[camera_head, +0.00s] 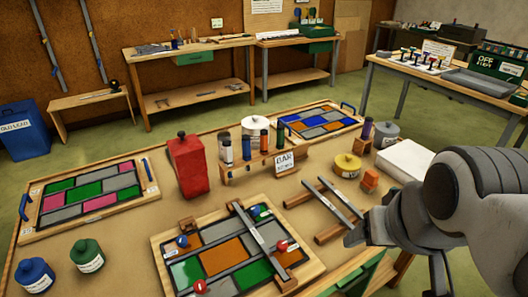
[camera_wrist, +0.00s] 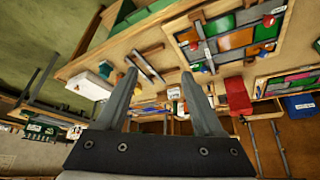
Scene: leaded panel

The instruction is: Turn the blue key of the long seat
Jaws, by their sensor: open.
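A wooden-framed leaded panel (camera_head: 160,262) lies on the front of the bench, with orange, green and grey panes and grey lead bars. A small blue key (camera_head: 181,241) sits at its left side, near a wooden block. Another small blue piece (camera_head: 256,211) shows near the top right corner; I cannot tell which blue one belongs to the long seat. Red keys (camera_head: 282,245) sit at the right and at the front edge (camera_head: 200,287). My gripper (camera_head: 354,236) is to the right of the panel, apart from it. In the wrist view my gripper (camera_wrist: 158,75) is open and empty.
Two grey bars (camera_head: 340,199) rest on wooden strips between panel and gripper. A red bottle (camera_head: 188,168), a rack of small tubes (camera_head: 245,170) and a yellow tin (camera_head: 347,166) stand behind. Green and blue pots (camera_head: 87,256) stand at the front left.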

